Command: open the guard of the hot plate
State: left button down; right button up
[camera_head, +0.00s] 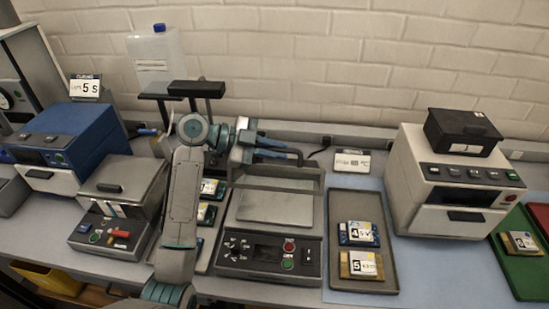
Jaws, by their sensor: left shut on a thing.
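The hot plate (275,207) stands in the middle of the bench, with a flat grey plate and a dark front panel (268,252) of buttons and a display. Its guard (309,180) is a grey frame that stands raised at the back of the plate, leaving the plate's top in view. My left arm comes up across the picture. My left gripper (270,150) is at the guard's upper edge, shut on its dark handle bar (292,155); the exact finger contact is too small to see. My right gripper is not in view.
A grey tray (343,204) with labelled packs lies right of the hot plate. A white machine (455,190) stands further right. A grey lidded device (125,190) and a blue machine (70,145) stand left. A plastic jug (155,55) is behind my arm.

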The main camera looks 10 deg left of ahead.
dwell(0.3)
pick_arm(q)
jog(key=c, duration=1.5)
grip_release()
jog(key=shift+a, duration=0.1)
jog(key=shift+a+b, duration=0.25)
jog(key=shift+b, duration=0.05)
jog(key=b+v, duration=0.4)
jog(key=v, duration=0.5)
jog(key=shift+a+r, duration=0.1)
jog(key=shift+a, duration=0.05)
jog(key=shift+s+a+r, duration=0.15)
jog(key=shift+a+r, duration=0.1)
jog(key=shift+a, duration=0.05)
jog(key=shift+r, duration=0.1)
